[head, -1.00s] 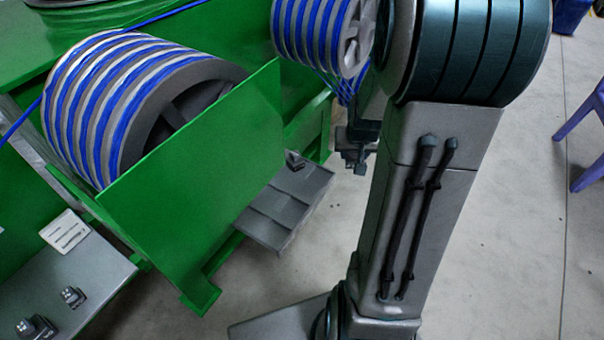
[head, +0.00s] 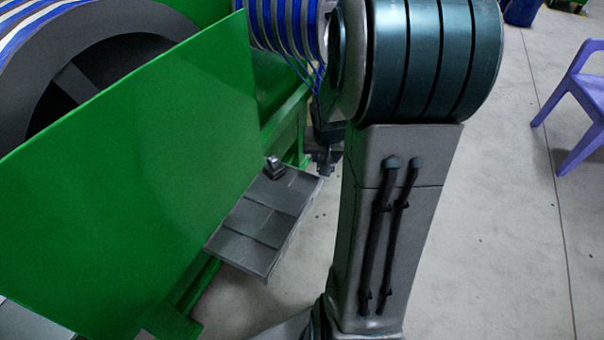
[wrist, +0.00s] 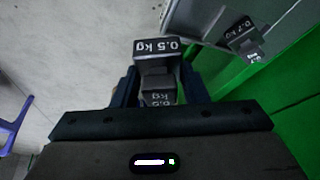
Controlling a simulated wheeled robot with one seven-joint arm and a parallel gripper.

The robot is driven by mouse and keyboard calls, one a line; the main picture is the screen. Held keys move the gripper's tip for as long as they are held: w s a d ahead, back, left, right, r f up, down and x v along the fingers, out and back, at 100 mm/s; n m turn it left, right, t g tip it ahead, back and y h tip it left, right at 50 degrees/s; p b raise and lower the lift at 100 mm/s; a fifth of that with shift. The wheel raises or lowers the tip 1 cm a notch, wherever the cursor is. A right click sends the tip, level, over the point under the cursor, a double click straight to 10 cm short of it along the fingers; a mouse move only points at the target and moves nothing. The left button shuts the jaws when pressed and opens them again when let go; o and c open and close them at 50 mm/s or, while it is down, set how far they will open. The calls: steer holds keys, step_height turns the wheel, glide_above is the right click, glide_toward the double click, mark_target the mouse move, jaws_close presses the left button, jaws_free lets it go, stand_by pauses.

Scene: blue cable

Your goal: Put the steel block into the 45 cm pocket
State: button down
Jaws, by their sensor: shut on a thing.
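My gripper (wrist: 158,88) is shut on a dark grey steel block (wrist: 157,50) marked "0.5 kg" in the wrist view. The block sits between the two blue-black fingers. In the head view my gripper (head: 322,155) is small and partly hidden behind my arm, to the right of the grey divided tray (head: 245,243). The tray has several shallow pockets and projects beside the green panel. No pocket size label is legible. The tray's edge also shows at the top of the wrist view (wrist: 190,22), up and right of the held block.
Another small weight (head: 275,168) stands at the tray's far end; its label in the wrist view (wrist: 242,35) is hard to read. A large green panel (head: 150,180) and cable reels (head: 280,25) are on the left. A purple chair (head: 580,95) stands right. The concrete floor between is clear.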

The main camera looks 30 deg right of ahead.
steer(key=w+a+f+b, duration=0.1)
steer(key=w+a, duration=0.1)
steer(key=w+a+f+b, duration=0.1)
steer(key=w+f, duration=0.1)
steer(key=shift+w+a+f, duration=0.3)
steer(key=shift+a, duration=0.05)
steer(key=shift+f+b, duration=0.9)
steer(key=shift+f, duration=1.05)
steer(key=shift+f, duration=0.1)
steer(key=shift+f+b, duration=0.5)
steer(key=shift+b, duration=0.1)
steer(key=c, duration=0.9)
jaws_free()
steer(key=shift+o, duration=0.2)
steer(key=shift+s, duration=0.1)
